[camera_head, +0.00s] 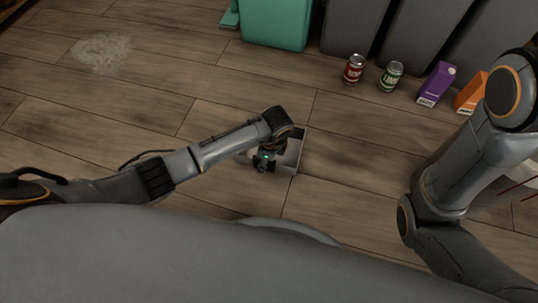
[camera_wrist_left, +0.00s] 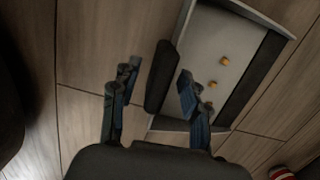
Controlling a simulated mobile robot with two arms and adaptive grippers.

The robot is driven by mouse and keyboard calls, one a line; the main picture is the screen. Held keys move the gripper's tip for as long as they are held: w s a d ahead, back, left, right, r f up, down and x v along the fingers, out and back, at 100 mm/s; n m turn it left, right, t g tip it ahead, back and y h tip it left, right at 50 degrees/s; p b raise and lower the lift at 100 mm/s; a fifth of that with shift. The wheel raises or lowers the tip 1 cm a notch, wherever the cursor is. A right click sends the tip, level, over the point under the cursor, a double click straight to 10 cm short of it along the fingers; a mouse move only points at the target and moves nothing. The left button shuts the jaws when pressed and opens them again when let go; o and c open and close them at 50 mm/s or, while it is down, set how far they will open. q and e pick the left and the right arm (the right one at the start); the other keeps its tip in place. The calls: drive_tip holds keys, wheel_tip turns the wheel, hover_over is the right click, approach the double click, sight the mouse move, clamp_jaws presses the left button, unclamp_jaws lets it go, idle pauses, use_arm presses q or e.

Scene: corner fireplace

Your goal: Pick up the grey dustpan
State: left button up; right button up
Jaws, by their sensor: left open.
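The grey dustpan (camera_head: 291,157) lies on the wooden floor, partly hidden under my left gripper (camera_head: 264,162) in the head view. In the left wrist view the dustpan's grey pan (camera_wrist_left: 206,38) has dark edges and a few small yellowish bits on it. Its dark handle (camera_wrist_left: 160,76) lies at the pan's near left side. My left gripper (camera_wrist_left: 154,92) is open, with one finger on each side of the handle in this view. The right finger overlaps the pan. I cannot tell whether either finger touches the dustpan. My right gripper is not in view.
A red can (camera_head: 353,69), a green can (camera_head: 391,76), a purple carton (camera_head: 436,84) and an orange carton (camera_head: 470,92) stand at the upper right. A teal bin (camera_head: 276,22) and dark bins (camera_head: 352,25) are behind. A pale patch (camera_head: 101,52) marks the floor upper left.

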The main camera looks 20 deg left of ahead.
use_arm(q)
drive_tip(key=shift+f, duration=0.1)
clamp_jaws()
idle(0.4)
